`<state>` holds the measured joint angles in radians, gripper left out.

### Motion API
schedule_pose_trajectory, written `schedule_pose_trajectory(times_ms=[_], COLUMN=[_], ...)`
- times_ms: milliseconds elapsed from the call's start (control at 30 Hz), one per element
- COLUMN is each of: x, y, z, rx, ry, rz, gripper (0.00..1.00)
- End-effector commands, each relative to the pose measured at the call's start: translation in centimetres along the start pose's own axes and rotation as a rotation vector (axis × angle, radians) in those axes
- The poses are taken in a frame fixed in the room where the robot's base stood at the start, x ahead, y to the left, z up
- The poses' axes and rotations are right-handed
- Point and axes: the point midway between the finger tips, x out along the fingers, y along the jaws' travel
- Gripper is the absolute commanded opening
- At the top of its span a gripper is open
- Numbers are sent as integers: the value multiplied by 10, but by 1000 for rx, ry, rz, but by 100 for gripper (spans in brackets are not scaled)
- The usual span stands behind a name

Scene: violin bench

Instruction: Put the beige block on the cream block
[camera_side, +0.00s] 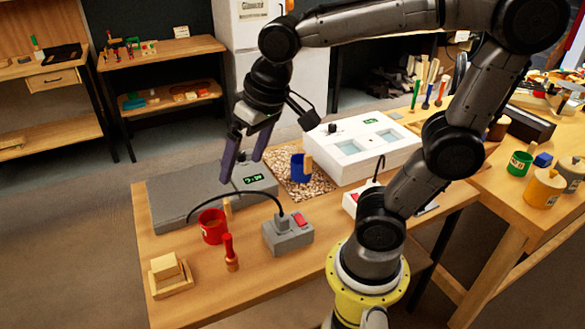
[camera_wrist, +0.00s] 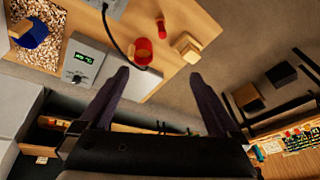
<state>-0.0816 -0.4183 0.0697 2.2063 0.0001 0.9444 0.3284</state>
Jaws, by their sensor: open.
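A pale block (camera_side: 165,265) sits on a wider tan wooden base (camera_side: 178,287) at the front left of the bench in the side view. In the wrist view the pale block (camera_wrist: 187,46) shows at the bench edge, right of centre. Cream and beige are too alike here to tell which block is which, or whether a second block is in the pile. My gripper (camera_side: 241,171) is open and empty, high above the grey slab, well apart from the blocks. Its two spread fingers (camera_wrist: 159,73) also show in the wrist view.
A red mug (camera_side: 212,228), a red-topped tool (camera_side: 231,254) and a grey switch box (camera_side: 287,236) with a dark cable stand near the blocks. A grey slab with a green display (camera_side: 180,197) and a white twin-basin unit (camera_side: 345,172) are behind.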

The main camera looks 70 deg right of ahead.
Motion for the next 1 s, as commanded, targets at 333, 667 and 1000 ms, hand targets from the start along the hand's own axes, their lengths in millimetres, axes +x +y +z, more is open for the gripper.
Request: schedule_pose_trajectory(times_ms=[333, 667, 1000], x=[-12, -12, -12], y=[39, 41, 41], z=[73, 78, 78], rx=[-235, -255, -253], ry=[149, 156, 156], rz=[5, 8, 8], gripper=[97, 97, 97])
